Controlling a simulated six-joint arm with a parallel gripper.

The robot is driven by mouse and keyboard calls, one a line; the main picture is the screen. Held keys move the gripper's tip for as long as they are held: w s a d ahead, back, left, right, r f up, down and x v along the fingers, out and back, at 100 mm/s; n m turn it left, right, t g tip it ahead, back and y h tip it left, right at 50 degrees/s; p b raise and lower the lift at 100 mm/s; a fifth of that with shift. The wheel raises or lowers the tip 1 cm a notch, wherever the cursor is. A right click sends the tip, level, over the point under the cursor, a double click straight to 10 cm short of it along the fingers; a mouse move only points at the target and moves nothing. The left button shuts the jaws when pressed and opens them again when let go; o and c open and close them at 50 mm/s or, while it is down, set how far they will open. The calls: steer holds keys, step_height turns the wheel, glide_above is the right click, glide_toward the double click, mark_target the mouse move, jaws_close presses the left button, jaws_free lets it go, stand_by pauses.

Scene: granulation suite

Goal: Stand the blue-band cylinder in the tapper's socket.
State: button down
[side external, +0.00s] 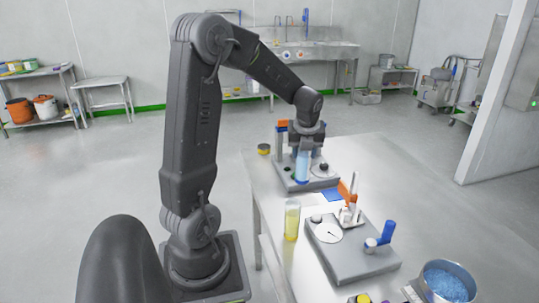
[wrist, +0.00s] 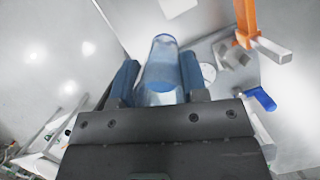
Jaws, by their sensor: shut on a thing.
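The blue-band cylinder (side external: 302,166) is a clear, blue-tinted cylinder standing upright under my gripper (side external: 306,146). In the wrist view the cylinder (wrist: 162,70) sits between the two blue fingers of my gripper (wrist: 160,82), which is shut on it. The tapper (side external: 297,187) is a grey base at the far part of the table, with an upright post and an orange part behind. The cylinder is over the tapper's base. Its foot is close to the base, and I cannot tell whether it is in the socket, which is hidden.
A yellow-filled cylinder (side external: 292,220) stands at the table's left edge. A second grey device (side external: 352,250) with a dial, an orange part and a blue handle (side external: 388,232) is in front. A bowl of blue granules (side external: 447,282) stands at the front right. The table's right side is clear.

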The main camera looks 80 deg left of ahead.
steer(key=w+d+m, duration=0.3)
steer(key=w+d, duration=0.6)
steer(key=w, duration=0.2)
glide_above(354, 189)
steer(key=s+d, duration=0.2)
steer(key=d, duration=0.1)
steer(key=shift+t, duration=0.4)
steer(key=shift+d+x, duration=0.15)
steer(key=shift+x, duration=0.9)
steer(key=shift+d+x, duration=0.15)
steer(key=shift+x, duration=0.9)
steer(key=shift+s+d+f, duration=0.1)
steer(key=shift+s+f, duration=0.05)
steer(key=shift+f, duration=2.1)
steer(key=shift+c, duration=1.2)
jaws_free()
steer(key=shift+r, duration=0.1)
step_height(354, 189, up, 8)
